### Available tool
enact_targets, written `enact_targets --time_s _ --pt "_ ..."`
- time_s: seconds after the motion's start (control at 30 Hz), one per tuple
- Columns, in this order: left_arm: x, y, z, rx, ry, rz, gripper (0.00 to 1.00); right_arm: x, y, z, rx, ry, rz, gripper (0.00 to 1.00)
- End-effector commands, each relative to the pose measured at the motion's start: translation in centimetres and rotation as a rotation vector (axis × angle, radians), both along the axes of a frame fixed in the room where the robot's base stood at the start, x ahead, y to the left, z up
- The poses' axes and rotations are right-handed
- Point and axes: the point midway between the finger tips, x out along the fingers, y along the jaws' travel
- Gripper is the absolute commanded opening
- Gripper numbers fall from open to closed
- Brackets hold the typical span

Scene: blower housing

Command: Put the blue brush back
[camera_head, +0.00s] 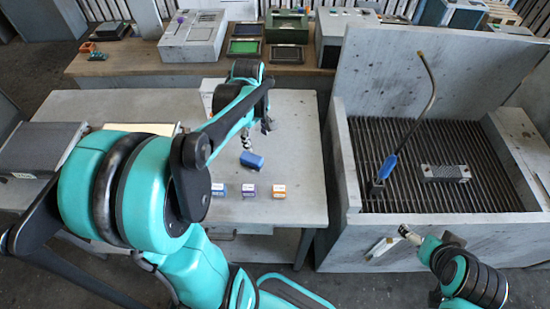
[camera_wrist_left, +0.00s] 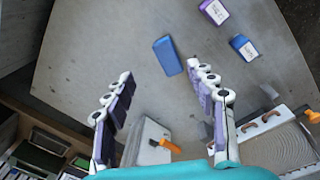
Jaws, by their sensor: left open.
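A plain blue block (camera_head: 252,160), which looks like the blue brush, lies tilted on the grey table; I see no bristles. It also shows in the left wrist view (camera_wrist_left: 168,55), beyond and between my fingertips. My left gripper (camera_head: 258,126) is above the table, just behind the block in the head view. Its fingers are spread and empty in the wrist view (camera_wrist_left: 160,72). My right gripper (camera_head: 406,234) is in front of the grated bench, small and unclear.
Small labelled boxes stand in a row near the table's front edge: blue (camera_head: 218,190), purple (camera_head: 249,190) and orange (camera_head: 279,191). At right is a grated bench (camera_head: 400,135) with a blue-handled rod (camera_head: 387,166) and a metal block (camera_head: 446,173). Trays line the back bench.

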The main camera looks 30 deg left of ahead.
Motion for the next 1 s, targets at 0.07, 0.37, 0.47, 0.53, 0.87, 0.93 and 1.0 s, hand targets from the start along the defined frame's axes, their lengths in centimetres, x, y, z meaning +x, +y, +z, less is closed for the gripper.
enact_targets --time_s 0.07,0.37,0.47,0.53,0.87,0.93,1.0 --pt "-1.2 -3.2 1.5 0.041 -0.062 -0.202 0.56 0.0 0.0 0.0 0.000 0.000 0.000 0.89" --pt "-6.1 -12.7 4.0 0.292 -0.309 -1.001 0.56 0.0 0.0 0.0 0.000 0.000 0.000 0.89" --pt "-7.3 -14.5 3.9 0.374 -0.364 -1.184 0.56 0.0 0.0 0.0 0.000 0.000 0.000 0.89" --pt "-7.9 -15.3 3.7 0.417 -0.390 -1.272 0.56 0.0 0.0 0.0 0.000 0.000 0.000 0.89" --pt "-8.4 -16.2 3.6 0.472 -0.418 -1.373 0.56 0.0 0.0 0.0 0.000 0.000 0.000 0.89" --pt "-8.4 -16.2 3.6 0.471 -0.418 -1.372 0.56 0.0 0.0 0.0 0.000 0.000 0.000 0.89" --pt "-8.5 -16.1 3.4 0.471 -0.418 -1.371 0.56 0.0 0.0 -0.2 0.000 0.000 0.000 0.89"
